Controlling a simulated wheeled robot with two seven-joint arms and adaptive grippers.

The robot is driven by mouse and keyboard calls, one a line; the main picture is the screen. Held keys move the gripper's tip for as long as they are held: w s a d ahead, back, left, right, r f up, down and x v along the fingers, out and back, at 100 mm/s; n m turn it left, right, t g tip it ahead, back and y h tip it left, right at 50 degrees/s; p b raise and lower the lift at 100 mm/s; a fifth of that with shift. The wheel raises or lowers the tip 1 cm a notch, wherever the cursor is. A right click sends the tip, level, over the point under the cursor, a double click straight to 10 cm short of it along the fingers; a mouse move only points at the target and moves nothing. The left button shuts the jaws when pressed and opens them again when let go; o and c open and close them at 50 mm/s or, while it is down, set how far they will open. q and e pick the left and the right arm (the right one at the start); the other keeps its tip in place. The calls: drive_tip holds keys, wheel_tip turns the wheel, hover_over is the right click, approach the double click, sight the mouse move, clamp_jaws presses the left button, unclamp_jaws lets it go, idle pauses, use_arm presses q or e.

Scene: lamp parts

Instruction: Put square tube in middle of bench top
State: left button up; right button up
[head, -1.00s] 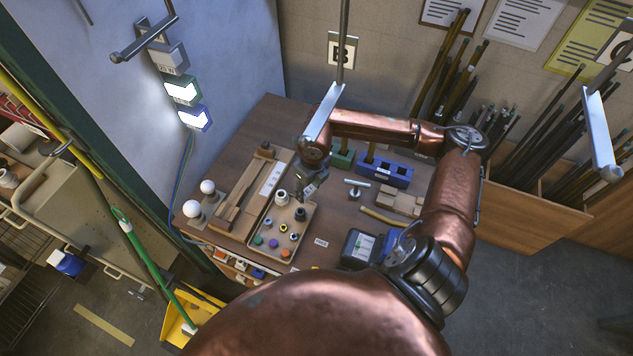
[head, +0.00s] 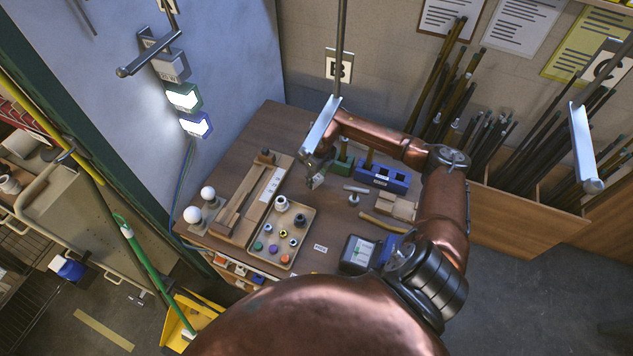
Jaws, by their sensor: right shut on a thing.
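My right arm reaches over the wooden bench top (head: 335,222) from the lower right. I cannot tell which piece is the square tube. My left gripper is not in view.
A beige tray (head: 266,247) holds several small round parts. The wooden fixture (head: 238,205) and white bulbs (head: 192,214) lie left of it. A dark box (head: 358,253) stands at the front right. Metal bars (head: 583,145) hang overhead. Bench top between tray and box is mostly clear.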

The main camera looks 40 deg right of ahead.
sight(317, 180)
drive_tip(key=shift+f, duration=1.6)
drive_tip(key=shift+f, duration=0.2)
drive_tip(key=o, duration=1.1)
drive_tip(key=shift+o, duration=0.2)
drive_tip(key=shift+r, duration=0.1)
wheel_tip(317, 180, up, 12)
drive_tip(key=s, duration=0.1)
drive_tip(key=shift+s, duration=0.15)
drive_tip(key=shift+d, duration=0.1)
